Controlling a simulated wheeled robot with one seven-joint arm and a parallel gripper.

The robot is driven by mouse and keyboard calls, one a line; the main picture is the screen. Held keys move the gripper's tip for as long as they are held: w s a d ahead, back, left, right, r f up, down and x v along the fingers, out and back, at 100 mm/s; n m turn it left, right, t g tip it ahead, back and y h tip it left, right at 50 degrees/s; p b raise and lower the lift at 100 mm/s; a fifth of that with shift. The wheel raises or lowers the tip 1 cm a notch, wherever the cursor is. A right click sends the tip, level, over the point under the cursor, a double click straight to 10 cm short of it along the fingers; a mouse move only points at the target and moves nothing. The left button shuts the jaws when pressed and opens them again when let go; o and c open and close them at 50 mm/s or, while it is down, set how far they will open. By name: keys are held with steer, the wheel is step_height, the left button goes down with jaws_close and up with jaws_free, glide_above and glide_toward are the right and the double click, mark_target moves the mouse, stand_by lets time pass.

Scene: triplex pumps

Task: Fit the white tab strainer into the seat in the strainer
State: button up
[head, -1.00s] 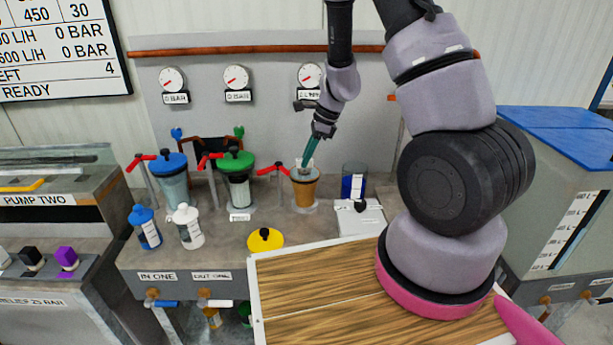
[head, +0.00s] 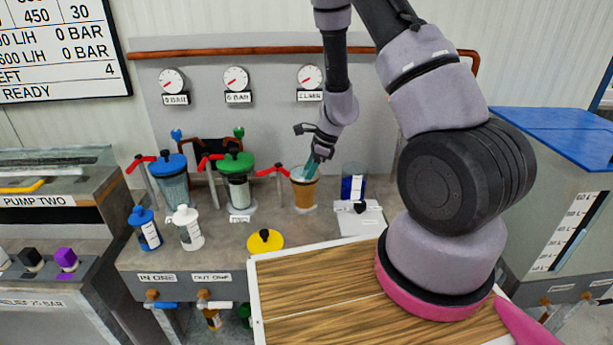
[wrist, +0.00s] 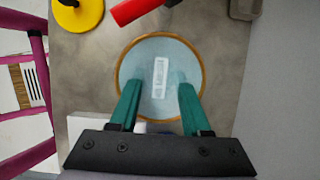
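The strainer is an orange-brown cup (head: 304,195) on the bench below the right gauge. In the wrist view its orange rim (wrist: 119,72) circles a pale bluish, see-through round interior. The white tab strainer shows there as an upright white tab (wrist: 160,77) near the middle of the cup; whether it is fully down in the seat I cannot tell. My gripper (head: 311,169) is tilted at the cup's mouth. In the wrist view my gripper (wrist: 159,90) has its two green fingers apart, one on each side of the tab, with a gap to it on both sides.
A red-handled valve (head: 273,171) stands just left of the cup. A blue-and-clear container (head: 354,182) and a pale box (head: 360,219) stand to its right. A yellow lid (head: 265,240) lies in front. Green-lidded (head: 236,163) and blue-lidded (head: 167,163) strainers stand further left.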

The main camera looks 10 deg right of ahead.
stand_by(0.3)
steer(key=s+d+r+n+t, duration=0.1)
steer(key=s+r+n, duration=0.25)
steer(key=r, duration=1.05)
steer(key=s+d+r+n+t, duration=0.1)
steer(key=s+d+r+n, duration=0.2)
steer(key=r, duration=1.1)
steer(key=s+d+r+n+t+h, duration=0.1)
steer(key=s+r+n+t, duration=0.3)
steer(key=s+r+n, duration=0.5)
steer(key=shift+s+d+r+n+h, duration=0.15)
steer(key=shift+s+r+n+h, duration=0.4)
steer(key=shift+s+r, duration=1.9)
steer(key=shift+s+f+m, duration=0.3)
steer(key=shift+f, duration=0.05)
